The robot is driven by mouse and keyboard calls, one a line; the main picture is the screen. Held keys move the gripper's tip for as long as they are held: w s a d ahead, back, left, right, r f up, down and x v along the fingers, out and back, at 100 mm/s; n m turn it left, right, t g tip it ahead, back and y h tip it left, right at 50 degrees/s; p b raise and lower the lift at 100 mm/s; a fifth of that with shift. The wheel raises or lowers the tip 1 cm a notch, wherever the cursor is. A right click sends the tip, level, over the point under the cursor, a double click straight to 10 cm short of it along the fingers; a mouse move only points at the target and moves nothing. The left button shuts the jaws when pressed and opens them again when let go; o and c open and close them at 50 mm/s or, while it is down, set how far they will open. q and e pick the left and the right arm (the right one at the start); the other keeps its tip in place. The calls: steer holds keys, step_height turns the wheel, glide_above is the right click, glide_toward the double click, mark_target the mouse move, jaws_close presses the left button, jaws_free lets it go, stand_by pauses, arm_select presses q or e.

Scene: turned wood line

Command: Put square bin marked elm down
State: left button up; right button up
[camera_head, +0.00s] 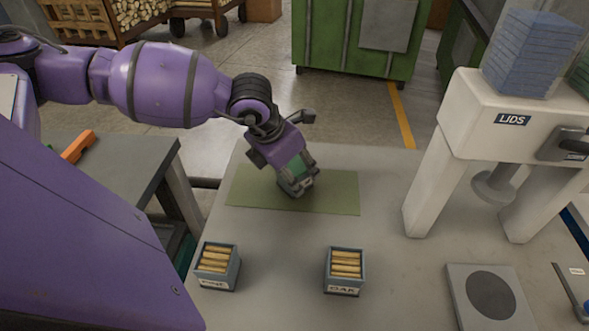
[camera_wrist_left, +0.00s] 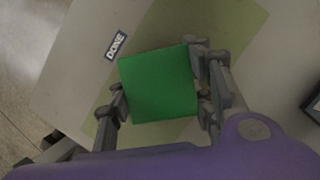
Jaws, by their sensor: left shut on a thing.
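My left gripper (camera_head: 297,187) is over the olive-green mat (camera_head: 335,193) on the table. It is shut on a square bin with a flat green top (camera_wrist_left: 158,84), its fingers on two opposite sides. In the head view the held bin is mostly hidden by the gripper, and no elm marking can be read. It is at or just above the mat; I cannot tell whether it touches. The mat also shows under it in the left wrist view (camera_wrist_left: 225,25), beside a label reading DONE (camera_wrist_left: 116,45). My right gripper is not in view.
Two open blue-grey bins of wooden pegs stand nearer: one marked OAK (camera_head: 344,289), one with an unclear label (camera_head: 215,283). The mat's right part is clear.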

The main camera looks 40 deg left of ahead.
arm_select(q)
steer(key=shift+r, duration=0.1)
steer(key=o, duration=1.4)
